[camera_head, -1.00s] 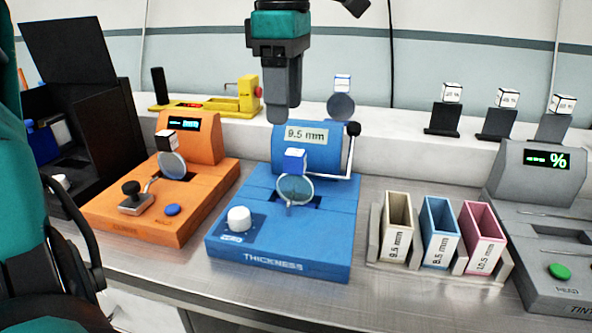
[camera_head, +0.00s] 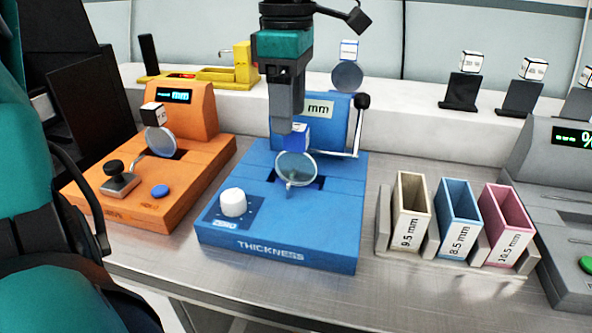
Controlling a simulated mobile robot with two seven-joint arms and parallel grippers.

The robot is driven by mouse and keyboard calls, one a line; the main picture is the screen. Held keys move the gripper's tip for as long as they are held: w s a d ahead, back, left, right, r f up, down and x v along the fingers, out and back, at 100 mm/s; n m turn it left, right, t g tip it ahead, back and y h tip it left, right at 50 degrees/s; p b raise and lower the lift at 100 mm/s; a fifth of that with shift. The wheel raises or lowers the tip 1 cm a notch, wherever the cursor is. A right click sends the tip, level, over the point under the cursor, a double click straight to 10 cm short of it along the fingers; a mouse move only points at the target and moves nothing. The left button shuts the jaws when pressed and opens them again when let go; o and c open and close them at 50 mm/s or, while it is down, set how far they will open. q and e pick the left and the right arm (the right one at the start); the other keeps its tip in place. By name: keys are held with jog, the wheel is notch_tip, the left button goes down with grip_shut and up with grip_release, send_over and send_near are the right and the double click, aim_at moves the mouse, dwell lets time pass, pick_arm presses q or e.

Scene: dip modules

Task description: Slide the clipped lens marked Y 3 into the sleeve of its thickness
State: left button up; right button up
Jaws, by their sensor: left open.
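A round clear lens (camera_head: 296,168) stands upright in the blue thickness gauge (camera_head: 285,225), with a blue-and-white cube clip (camera_head: 296,140) on its top. I cannot read the clip's mark. My left gripper (camera_head: 284,128) points down just above and beside that clip, open; its fingers partly hide the clip and the gauge display (camera_head: 318,108), where "mm" shows. The three sleeves stand in a rack on the right: cream 9.5 mm (camera_head: 409,220), blue 8.5 mm (camera_head: 458,225) and pink 10.5 mm (camera_head: 503,230). My right gripper is out of view.
An orange gauge (camera_head: 150,190) at left holds another lens (camera_head: 160,141) with a black-and-white clip. A lever (camera_head: 359,125) rises at the blue gauge's right. More clipped pieces stand on the back ledge (camera_head: 425,110). A grey percent device (camera_head: 560,170) is at right.

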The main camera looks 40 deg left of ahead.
aim_at(296, 127)
pick_arm(q)
jog(key=f, duration=0.2)
jog(key=w+f+b, duration=0.1)
jog(key=f, duration=0.1)
jog(key=shift+d, duration=0.35)
jog(key=shift+f, duration=0.5)
jog(key=shift+c, duration=0.3)
grip_shut()
